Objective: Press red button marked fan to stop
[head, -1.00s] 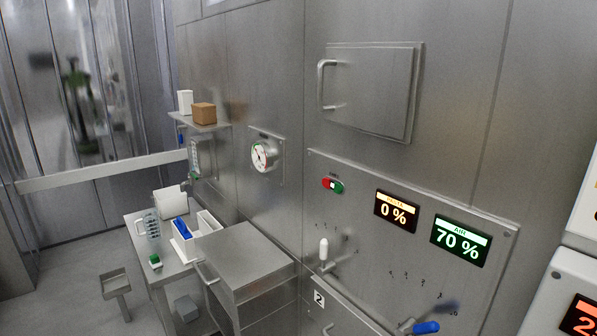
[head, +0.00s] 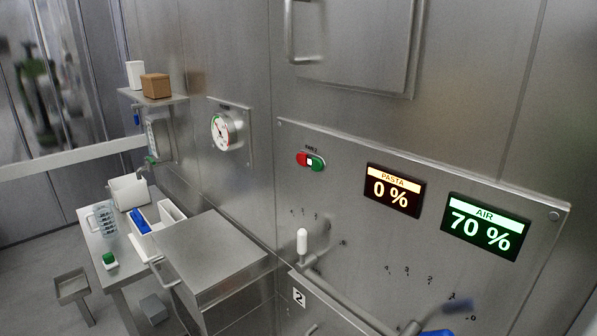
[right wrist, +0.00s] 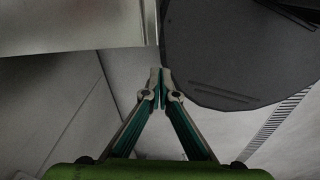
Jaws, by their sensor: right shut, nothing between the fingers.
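The red button (head: 302,158) is the left half of a small oval switch on the steel control panel (head: 345,160). A green button (head: 318,164) is its right half, with a small white square between them. A small label sits above the switch, too small to read surely. Neither gripper shows in the head view. In the right wrist view my right gripper (right wrist: 160,76) is shut and empty, its fingertips together. It points at a dark rounded surface and a pale metal edge, with no button in that view.
A PASTA display (head: 394,190) reads 0 % and an AIR display (head: 485,228) reads 70 %. Below are a white-knobbed lever (head: 302,242) and a blue-handled lever (head: 440,333). A hatch with a handle (head: 291,30) is above. A gauge (head: 226,132) and a steel cabinet (head: 212,257) stand left.

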